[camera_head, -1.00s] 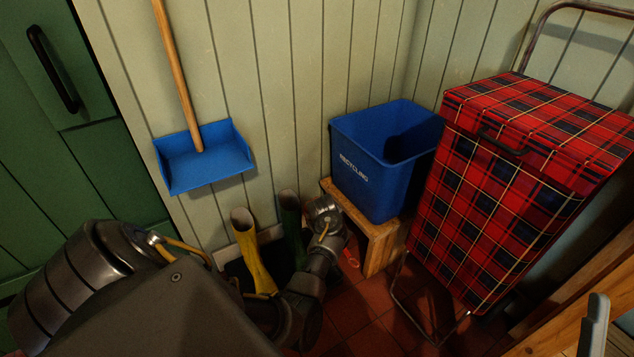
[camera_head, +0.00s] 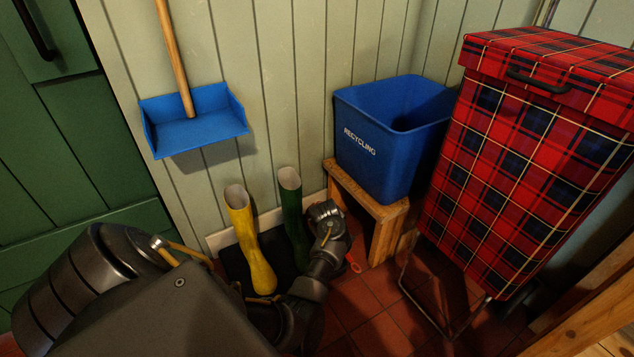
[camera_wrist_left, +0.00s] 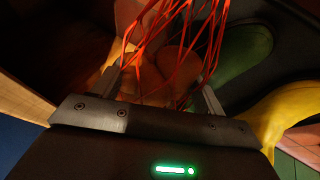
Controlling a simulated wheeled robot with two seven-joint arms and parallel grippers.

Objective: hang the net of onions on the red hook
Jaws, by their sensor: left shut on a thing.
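The net of onions (camera_wrist_left: 150,75) fills the upper middle of the left wrist view, with red mesh strands over pale brown onions. My left gripper (camera_wrist_left: 162,90) is shut on it, a finger at either side of the net. In the head view my left arm reaches in from the lower left, and its wrist bends beside the boots. The fingers are hidden there, and I cannot make out the net. The red hook is not seen in either view. My right gripper is not in view.
A yellow boot (camera_head: 253,240) and a green boot (camera_head: 292,215) stand by the wall behind my left arm. A blue recycling bin (camera_head: 375,170) sits on a wooden stool (camera_head: 382,228). A red plaid trolley (camera_head: 530,160) stands at right. A blue dustpan (camera_head: 195,132) is against the wall.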

